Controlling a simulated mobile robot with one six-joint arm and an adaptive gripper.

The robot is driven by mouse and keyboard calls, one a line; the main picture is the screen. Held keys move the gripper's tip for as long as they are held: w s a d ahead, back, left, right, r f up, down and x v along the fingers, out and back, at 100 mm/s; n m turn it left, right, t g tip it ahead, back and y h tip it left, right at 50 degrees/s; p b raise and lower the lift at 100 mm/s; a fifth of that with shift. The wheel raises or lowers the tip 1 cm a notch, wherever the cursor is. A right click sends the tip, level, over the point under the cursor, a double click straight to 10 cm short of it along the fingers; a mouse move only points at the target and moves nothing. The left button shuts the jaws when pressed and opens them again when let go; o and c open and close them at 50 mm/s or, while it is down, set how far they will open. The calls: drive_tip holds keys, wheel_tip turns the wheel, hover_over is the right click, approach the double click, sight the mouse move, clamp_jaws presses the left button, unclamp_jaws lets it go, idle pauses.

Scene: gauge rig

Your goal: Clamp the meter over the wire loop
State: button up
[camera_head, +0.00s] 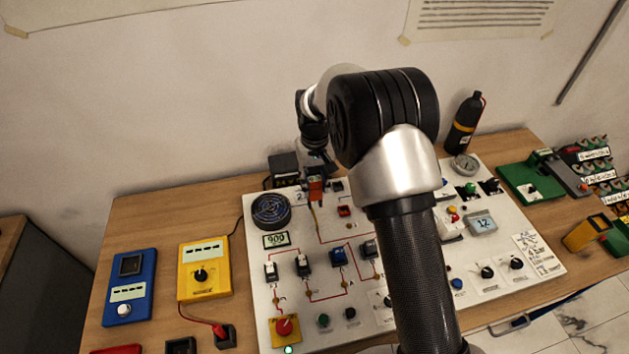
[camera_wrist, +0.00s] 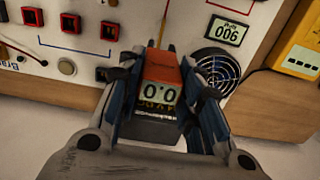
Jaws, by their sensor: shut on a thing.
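My gripper (camera_wrist: 163,88) is shut on the clamp meter (camera_wrist: 172,68), an orange body with a lit display reading 0.0. The blue-grey fingers sit on both sides of it. In the head view the meter (camera_head: 316,190) shows as a small orange-red block below my gripper, at the back of the white panel. A thin yellow-orange wire (camera_wrist: 163,32) runs up from the meter's far end in the wrist view. This may be part of the wire loop.
Blue (camera_head: 130,285) and yellow (camera_head: 204,270) meters lie left. My arm covers the panel's middle.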

sight(315, 198)
drive_tip(key=shift+f+b, duration=2.1)
drive_tip(key=shift+f, duration=1.7)
drive_tip(key=shift+r, duration=0.2)
drive_tip(key=shift+r+p, duration=2.25)
drive_tip(key=shift+r, duration=1.15)
drive_tip(key=shift+f, duration=0.1)
